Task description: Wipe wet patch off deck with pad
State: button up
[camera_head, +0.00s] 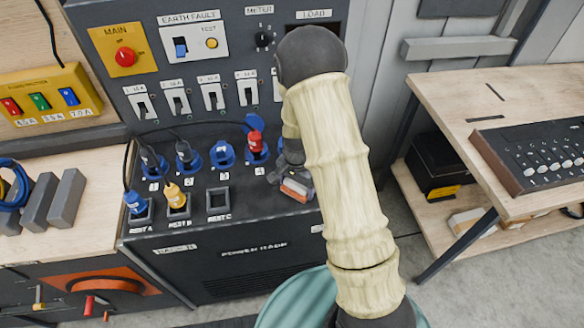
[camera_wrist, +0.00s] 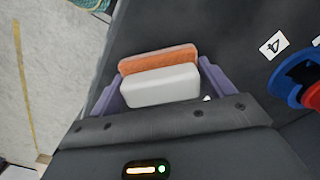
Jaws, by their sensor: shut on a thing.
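My gripper (camera_head: 293,181) is low over the right end of the dark deck (camera_head: 237,232) of the power rack. It is shut on the pad (camera_head: 296,189), which has an orange layer and a pale layer. In the wrist view, the pad (camera_wrist: 160,87) sits between the two purple fingers of my gripper (camera_wrist: 160,74), orange side away from the camera. The deck (camera_wrist: 222,28) shows beyond it. I cannot tell whether the pad touches the deck. A small white glint shows beside the right finger; I cannot make out a wet patch.
Blue sockets, one with a red plug (camera_head: 255,142), stand left of my gripper. A blue plug (camera_head: 135,202) and a yellow plug (camera_head: 176,196) sit in the rests, and an empty rest (camera_head: 218,202) lies beside them. The switch panel rises behind. A wooden bench (camera_head: 440,90) stands right.

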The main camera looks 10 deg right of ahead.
aim_at(293, 183)
jog(key=shift+a, duration=0.4)
jog(key=shift+a+r+p, duration=0.1)
jog(key=shift+r+p, duration=0.25)
jog(key=shift+p, duration=0.1)
notch_tip(293, 183, up, 2)
jog(key=shift+w+r+p, duration=0.15)
jog(key=shift+p, duration=0.2)
jog(key=shift+s+r+p, duration=0.2)
jog(key=shift+r+p, duration=0.35)
jog(key=shift+r, duration=0.1)
jog(key=shift+w+r+p, duration=0.1)
jog(key=shift+r+p, duration=1.55)
jog(key=shift+r, duration=0.4)
jog(key=shift+f, duration=0.1)
